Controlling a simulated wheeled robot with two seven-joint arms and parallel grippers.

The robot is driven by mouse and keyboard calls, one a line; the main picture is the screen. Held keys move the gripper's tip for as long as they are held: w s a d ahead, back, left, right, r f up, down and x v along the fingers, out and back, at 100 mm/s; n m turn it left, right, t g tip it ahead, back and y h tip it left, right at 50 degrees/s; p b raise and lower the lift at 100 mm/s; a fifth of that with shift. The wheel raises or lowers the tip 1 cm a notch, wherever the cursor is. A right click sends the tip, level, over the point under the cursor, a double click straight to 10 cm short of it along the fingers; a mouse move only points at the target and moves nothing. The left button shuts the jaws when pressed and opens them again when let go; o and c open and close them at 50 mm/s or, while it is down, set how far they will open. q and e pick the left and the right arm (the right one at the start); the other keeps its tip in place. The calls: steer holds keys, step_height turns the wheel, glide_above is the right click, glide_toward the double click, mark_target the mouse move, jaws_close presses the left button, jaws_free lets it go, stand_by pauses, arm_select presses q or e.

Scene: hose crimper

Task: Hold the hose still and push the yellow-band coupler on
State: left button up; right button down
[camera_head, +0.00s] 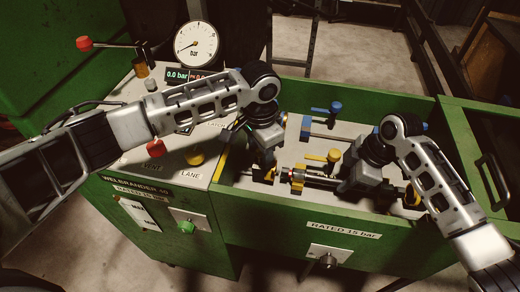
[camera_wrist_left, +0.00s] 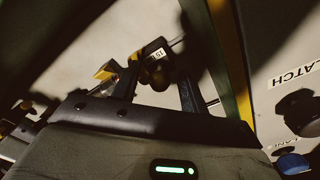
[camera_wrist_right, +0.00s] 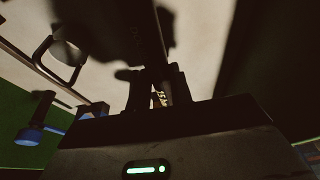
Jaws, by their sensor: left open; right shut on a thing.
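A dark hose (camera_head: 322,183) lies along the bench's near lane. My right gripper (camera_head: 352,186) is shut on it, right of the yellow clamp handle. The right wrist view is dark, with a dark piece bearing yellow lettering (camera_wrist_right: 158,98) between the fingers. A yellow band with red beside it (camera_head: 298,174) shows at the hose's left end; I cannot tell whether it is the coupler. My left gripper (camera_head: 265,170) is open near the lane's left end. In the left wrist view a black block labelled 15 (camera_wrist_left: 157,55) shows between and beyond its fingers; contact is unclear.
The green bench wall (camera_head: 330,215) borders the lane in front. Yellow (camera_head: 326,157) and blue (camera_head: 325,110) clamp handles stand behind the hose. A control panel with a pressure gauge (camera_head: 197,45), red lever (camera_head: 84,43) and yellow knob (camera_head: 193,158) is at the left.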

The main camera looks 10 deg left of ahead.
mark_target(275, 164)
steer(key=shift+r, duration=0.1)
arm_select(q)
jaws_close()
steer(key=shift+d, duration=1.8)
arm_select(e)
steer(key=shift+a, duration=0.15)
arm_select(q)
jaws_free()
steer(key=shift+d, duration=0.1)
steer(key=shift+r, duration=0.1)
step_height(275, 164, up, 12)
